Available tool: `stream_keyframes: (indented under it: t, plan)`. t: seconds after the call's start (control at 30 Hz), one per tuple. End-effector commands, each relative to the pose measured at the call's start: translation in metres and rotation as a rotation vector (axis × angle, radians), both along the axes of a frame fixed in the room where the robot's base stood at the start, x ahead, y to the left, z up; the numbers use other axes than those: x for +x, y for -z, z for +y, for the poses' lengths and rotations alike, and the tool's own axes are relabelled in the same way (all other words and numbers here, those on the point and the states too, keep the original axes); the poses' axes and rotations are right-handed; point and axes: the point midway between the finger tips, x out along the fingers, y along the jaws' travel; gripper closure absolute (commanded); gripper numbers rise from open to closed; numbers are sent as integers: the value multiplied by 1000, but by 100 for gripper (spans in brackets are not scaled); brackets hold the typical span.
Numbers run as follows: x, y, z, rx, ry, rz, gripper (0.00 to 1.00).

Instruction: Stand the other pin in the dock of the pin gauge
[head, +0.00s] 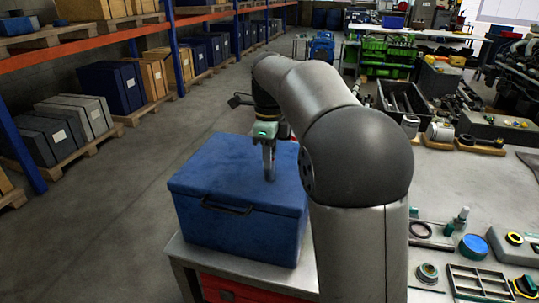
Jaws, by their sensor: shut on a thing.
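My gripper (269,172) is in the head view, pointing down over the lid of a large blue chest (215,175). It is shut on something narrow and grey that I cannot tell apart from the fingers. I cannot tell whether its tip touches the lid or hangs just above it. I cannot identify the pin gauge, its dock or the other pin for certain. A small upright grey-green piece (461,216) stands on the bench at right, beside a plate with a dark ring (421,230).
The grey bench (455,190) at right holds a blue round lid (473,246), a black divided tray (478,283) and a small ring-shaped part (428,272). Red drawers (228,291) are below the chest. Pallet racks line the left, with open floor (120,210) between.

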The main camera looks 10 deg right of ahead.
Motion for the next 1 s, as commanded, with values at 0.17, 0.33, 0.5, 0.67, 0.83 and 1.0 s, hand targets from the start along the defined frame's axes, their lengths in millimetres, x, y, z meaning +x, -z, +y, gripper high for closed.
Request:
stream_keyframes:
  t: [0.17,0.33,0.5,0.67,0.83,1.0]
  plan:
    - [0,-12,0,0,0,-1,98]
    - [0,-21,0,0,0,-1,98]
    - [0,-29,0,0,0,-1,98]
    - [0,-37,0,0,0,-1,98]
    - [0,-46,0,0,0,-1,98]
    - [0,-52,0,0,0,-1,98]
